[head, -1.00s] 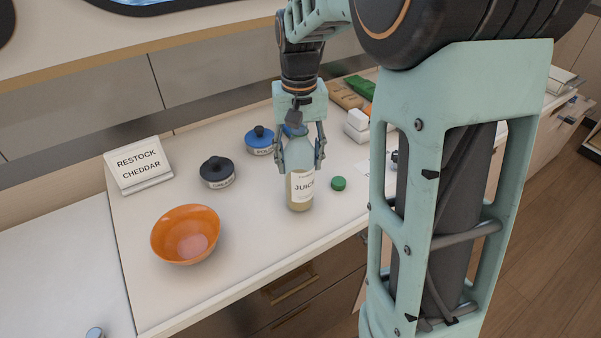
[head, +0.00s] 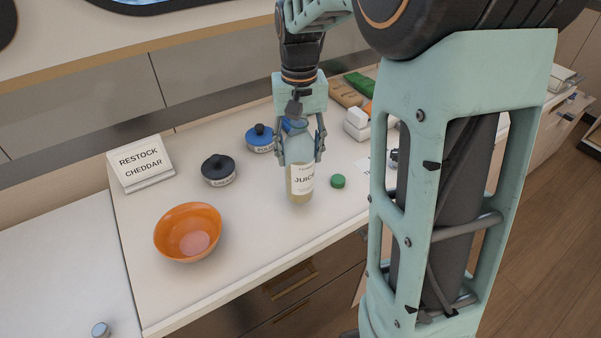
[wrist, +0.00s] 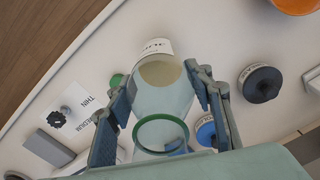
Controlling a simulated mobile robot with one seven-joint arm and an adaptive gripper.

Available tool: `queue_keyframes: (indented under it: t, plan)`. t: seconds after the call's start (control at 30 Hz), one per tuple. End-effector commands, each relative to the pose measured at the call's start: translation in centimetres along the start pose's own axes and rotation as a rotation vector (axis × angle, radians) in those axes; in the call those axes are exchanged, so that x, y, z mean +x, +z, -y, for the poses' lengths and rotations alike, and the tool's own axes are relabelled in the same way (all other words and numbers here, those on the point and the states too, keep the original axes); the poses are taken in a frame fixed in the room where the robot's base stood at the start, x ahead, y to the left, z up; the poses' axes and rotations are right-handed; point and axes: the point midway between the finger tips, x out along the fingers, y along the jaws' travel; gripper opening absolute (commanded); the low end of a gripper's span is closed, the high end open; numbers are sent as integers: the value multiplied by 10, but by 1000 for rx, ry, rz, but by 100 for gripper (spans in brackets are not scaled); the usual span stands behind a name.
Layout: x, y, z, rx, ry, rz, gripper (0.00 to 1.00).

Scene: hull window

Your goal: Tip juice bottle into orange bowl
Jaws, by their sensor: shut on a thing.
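The juice bottle (head: 301,184) is clear with a white JUICE label and pale liquid low inside. It stands upright between the fingers of my gripper (head: 301,158), which is shut on its upper body. In the wrist view the bottle (wrist: 160,97) shows its uncapped mouth with a green ring, between both fingers of the gripper (wrist: 160,95). In the head view its base looks at or just above the counter; the gap is hard to tell. The orange bowl (head: 188,232) sits empty to the left, nearer the front edge. Its rim shows at the wrist view's top right corner (wrist: 296,5).
A green cap (head: 338,181) lies right of the bottle. A black-lidded pot (head: 218,170) and a blue-lidded pot (head: 260,138) stand behind, toward the left. A RESTOCK CHEDDAR sign (head: 141,163) stands at the back left. The counter (head: 250,215) between bottle and bowl is clear.

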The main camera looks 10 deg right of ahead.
Motion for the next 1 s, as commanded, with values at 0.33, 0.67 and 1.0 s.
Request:
queue_keyframes:
  t: [0.33,0.67,1.0]
  plan:
    - [-2,0,0,0,0,-1,4]
    - [-20,0,0,0,0,-2,4]
    - [-41,0,0,0,0,-1,4]
